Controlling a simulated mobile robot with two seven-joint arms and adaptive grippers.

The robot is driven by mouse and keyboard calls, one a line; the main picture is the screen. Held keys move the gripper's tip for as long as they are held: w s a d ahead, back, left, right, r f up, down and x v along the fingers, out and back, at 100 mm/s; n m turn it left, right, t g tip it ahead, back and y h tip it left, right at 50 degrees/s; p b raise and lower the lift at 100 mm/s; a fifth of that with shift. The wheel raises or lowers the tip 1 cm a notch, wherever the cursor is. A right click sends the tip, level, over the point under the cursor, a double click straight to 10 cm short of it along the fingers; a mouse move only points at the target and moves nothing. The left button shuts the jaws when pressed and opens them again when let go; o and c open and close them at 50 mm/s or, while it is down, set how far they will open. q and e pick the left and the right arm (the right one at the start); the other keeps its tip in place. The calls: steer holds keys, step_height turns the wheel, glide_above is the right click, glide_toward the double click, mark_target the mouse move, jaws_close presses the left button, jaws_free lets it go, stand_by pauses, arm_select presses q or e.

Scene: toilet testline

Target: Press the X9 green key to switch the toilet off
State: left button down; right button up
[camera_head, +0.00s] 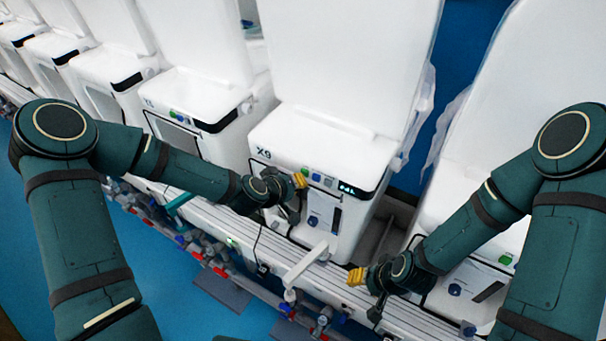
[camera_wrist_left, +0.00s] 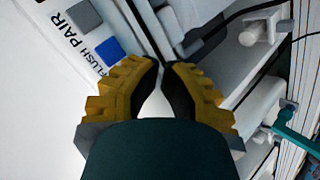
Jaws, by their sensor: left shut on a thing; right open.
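The X9 toilet (camera_head: 325,150) is the white unit in the middle of the head view, with its label on the top left of the front. Its green key (camera_head: 305,171) is at the left of a row with a blue key (camera_head: 317,177) and a grey key (camera_head: 328,181). My left gripper (camera_head: 300,181) is shut, its yellow fingertips right by the green key; contact cannot be told. In the left wrist view its fingertips (camera_wrist_left: 162,68) are close together, nothing visible between them. The blue key (camera_wrist_left: 108,50) shows there; the green key is hidden. My right gripper (camera_head: 357,276) is open and empty, lower right.
A black display (camera_head: 348,188) is right of the keys. A white lever-like arm (camera_head: 305,265) sticks out below X9. Other white toilets (camera_head: 195,95) stand in a row to the left, and one stands at right. Pipes and valves (camera_head: 205,250) run along the rail's front edge.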

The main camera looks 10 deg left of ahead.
arm_select(q)
steer(key=shift+w+d, duration=0.15)
steer(key=shift+w, duration=0.25)
stand_by(0.6)
steer(key=shift+s, duration=0.1)
steer(key=shift+s+a+b, duration=0.25)
steer(key=shift+s+b, duration=0.1)
steer(key=shift+s, duration=0.25)
steer(key=s, duration=0.1)
steer(key=s+a, duration=0.1)
steer(key=s, duration=0.1)
steer(key=s+a, duration=0.1)
steer(key=s, duration=0.1)
steer(key=shift+s+a+b, duration=0.15)
steer(key=shift+s+b, duration=0.1)
steer(key=shift+b, duration=0.1)
stand_by(0.4)
